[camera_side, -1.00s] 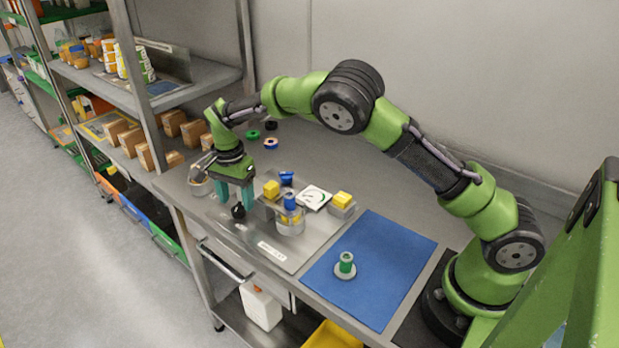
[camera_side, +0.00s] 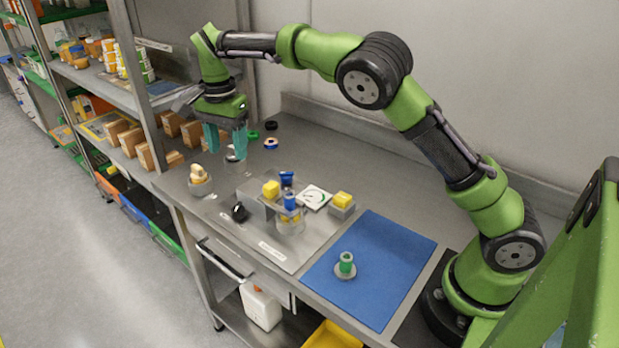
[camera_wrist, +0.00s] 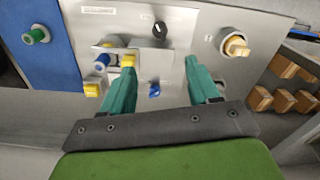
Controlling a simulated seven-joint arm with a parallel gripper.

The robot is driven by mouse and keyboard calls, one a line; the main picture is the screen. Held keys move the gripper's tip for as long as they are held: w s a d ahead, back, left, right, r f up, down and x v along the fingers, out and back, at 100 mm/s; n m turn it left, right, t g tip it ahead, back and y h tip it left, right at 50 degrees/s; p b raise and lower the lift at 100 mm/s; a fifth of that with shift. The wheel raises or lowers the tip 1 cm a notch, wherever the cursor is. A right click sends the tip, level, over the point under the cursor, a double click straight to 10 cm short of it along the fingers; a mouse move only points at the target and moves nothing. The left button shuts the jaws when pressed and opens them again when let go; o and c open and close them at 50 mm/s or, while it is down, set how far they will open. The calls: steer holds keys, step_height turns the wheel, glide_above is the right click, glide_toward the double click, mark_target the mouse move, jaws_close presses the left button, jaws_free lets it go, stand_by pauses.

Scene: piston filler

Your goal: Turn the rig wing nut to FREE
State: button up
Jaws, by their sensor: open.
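A small black knob (camera_side: 239,212) stands on the metal plate near the table's front edge. It also shows in the wrist view (camera_wrist: 159,29), with a pale mark on top. A tan wing-shaped handle (camera_side: 198,173) sits on a round grey base to its left; it also shows in the wrist view (camera_wrist: 236,46). I cannot tell for certain which is the rig wing nut, and the lettering is too small to read. My gripper (camera_side: 226,154) is open and empty, raised above the plate and apart from both. Its fingers (camera_wrist: 160,66) point down.
The filler block with yellow blocks (camera_side: 271,189), a blue part (camera_side: 287,178) and a clear cup stands right of the knob. A white dial card (camera_side: 315,196) lies behind. A blue mat (camera_side: 375,262) holds a green-topped part (camera_side: 346,263). A shelf rack (camera_side: 150,100) rises at left.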

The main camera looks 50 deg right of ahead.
steer(key=m, duration=0.6)
glide_toward(238, 209)
step_height(238, 209, down, 9)
steer(key=shift+f, duration=0.1)
steer(key=shift+c, duration=0.3)
